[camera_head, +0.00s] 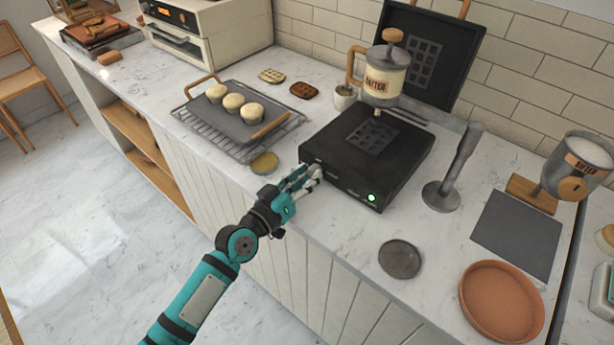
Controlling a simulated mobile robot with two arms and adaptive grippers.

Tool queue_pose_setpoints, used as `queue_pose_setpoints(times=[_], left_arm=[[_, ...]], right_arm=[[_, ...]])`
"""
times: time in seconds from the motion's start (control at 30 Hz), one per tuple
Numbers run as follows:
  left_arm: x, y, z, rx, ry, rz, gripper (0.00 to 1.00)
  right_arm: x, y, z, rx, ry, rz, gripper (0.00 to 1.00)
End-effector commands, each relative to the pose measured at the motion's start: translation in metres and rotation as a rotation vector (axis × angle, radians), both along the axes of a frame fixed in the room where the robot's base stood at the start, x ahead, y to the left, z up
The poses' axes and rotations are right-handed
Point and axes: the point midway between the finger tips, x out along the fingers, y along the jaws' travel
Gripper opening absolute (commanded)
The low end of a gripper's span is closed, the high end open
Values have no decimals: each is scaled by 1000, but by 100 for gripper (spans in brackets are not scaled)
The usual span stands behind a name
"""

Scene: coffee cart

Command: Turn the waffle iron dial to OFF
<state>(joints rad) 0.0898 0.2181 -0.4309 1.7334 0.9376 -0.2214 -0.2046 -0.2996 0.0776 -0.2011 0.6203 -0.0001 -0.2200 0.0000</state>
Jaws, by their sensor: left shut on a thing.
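The waffle iron (412,158) is a black box on the marble counter with its lid (425,55) standing open at the back. A green light (372,197) glows at the right of its front face. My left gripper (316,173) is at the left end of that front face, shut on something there. The dial is hidden behind the fingers, so its setting cannot be read. My right gripper is not in view.
A rack (200,118) with a tray of several muffins is at the left. A round dark disc (400,259) and a terracotta dish (502,301) lie at the front right.

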Motion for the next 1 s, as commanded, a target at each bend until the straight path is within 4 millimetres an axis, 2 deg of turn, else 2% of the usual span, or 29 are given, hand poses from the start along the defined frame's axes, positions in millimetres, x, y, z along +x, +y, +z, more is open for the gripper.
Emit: queue_pose_setpoints(times=[0.3, 0.33, 0.5, 0.8, 1.0], left_arm=[[0, 1, 1, -1, -1, 2, 0], [0, 1, 1, -1, -1, 2, 31], [0, 0, 0, 0, -1, 0, 50], [-2, 2, 0, 1, 0, 1, 50], [-26, 18, 0, 2, 1, 0, 50]], right_arm=[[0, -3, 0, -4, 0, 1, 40], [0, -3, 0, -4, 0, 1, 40], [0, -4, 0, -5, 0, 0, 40], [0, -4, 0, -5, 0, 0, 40], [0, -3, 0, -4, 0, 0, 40]])
